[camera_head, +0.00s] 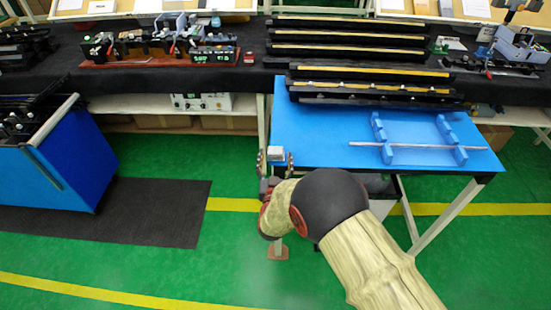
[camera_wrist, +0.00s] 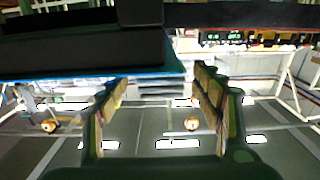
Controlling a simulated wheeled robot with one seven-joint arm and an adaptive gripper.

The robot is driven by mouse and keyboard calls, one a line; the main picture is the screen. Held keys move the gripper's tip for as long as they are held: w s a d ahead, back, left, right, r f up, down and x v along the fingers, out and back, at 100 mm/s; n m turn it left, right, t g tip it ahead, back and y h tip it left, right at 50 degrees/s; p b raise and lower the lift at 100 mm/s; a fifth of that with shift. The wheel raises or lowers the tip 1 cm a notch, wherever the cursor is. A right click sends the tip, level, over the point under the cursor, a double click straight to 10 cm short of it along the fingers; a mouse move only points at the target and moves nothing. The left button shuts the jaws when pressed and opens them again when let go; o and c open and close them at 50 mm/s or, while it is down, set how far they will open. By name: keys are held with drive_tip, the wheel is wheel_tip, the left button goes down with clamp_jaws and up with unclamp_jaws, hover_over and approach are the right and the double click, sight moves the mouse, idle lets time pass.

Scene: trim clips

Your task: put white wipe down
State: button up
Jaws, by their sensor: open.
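A small white block-like thing, which looks like the white wipe (camera_head: 275,153), is at the left edge of the blue table (camera_head: 310,130) in the head view. My gripper (camera_head: 276,162) is at that same edge, with one finger on each side of the white thing in the picture. I cannot tell whether it rests on the table or touches a finger. In the wrist view my gripper (camera_wrist: 160,95) has its two fingers wide apart, with no clear object held between them. The wipe is not clearly seen there.
A blue rack (camera_head: 378,128) with a metal rod (camera_head: 415,147) lies on the table's right side. Dark trim strips (camera_head: 365,88) lie along the back. A blue cart (camera_head: 75,160) stands at the left. The table's middle front is clear.

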drive_tip(key=shift+r, duration=0.1)
drive_tip(key=shift+r, duration=0.15)
drive_tip(key=s+p, duration=0.3)
drive_tip(key=s, duration=0.9)
drive_tip(key=w+r+g+y, duration=0.25)
drive_tip(key=w+r, duration=0.25)
drive_tip(key=r, duration=0.3)
drive_tip(key=s+d+r+g, duration=0.6)
drive_tip(key=s+d+r, duration=0.3)
drive_tip(key=s+r, duration=0.3)
wheel_tip(320, 180, up, 2)
drive_tip(key=shift+s+d+r+n, duration=0.1)
drive_tip(key=shift+s+d+n, duration=0.2)
drive_tip(key=shift+d+n, duration=0.1)
drive_tip(key=shift+o, duration=0.5)
drive_tip(key=s+d+g, duration=0.1)
drive_tip(key=s+d, duration=0.2)
drive_tip(key=s, duration=0.3)
drive_tip(key=s+d+r+g+h, duration=0.1)
drive_tip(key=s+d, duration=0.2)
drive_tip(key=s, duration=0.3)
drive_tip(key=s+d+g+h, duration=0.1)
drive_tip(key=s+d+g, duration=0.1)
drive_tip(key=s, duration=0.4)
drive_tip(key=shift+s+d+r, duration=0.25)
drive_tip(key=shift+d+r, duration=0.1)
drive_tip(key=shift+d, duration=0.55)
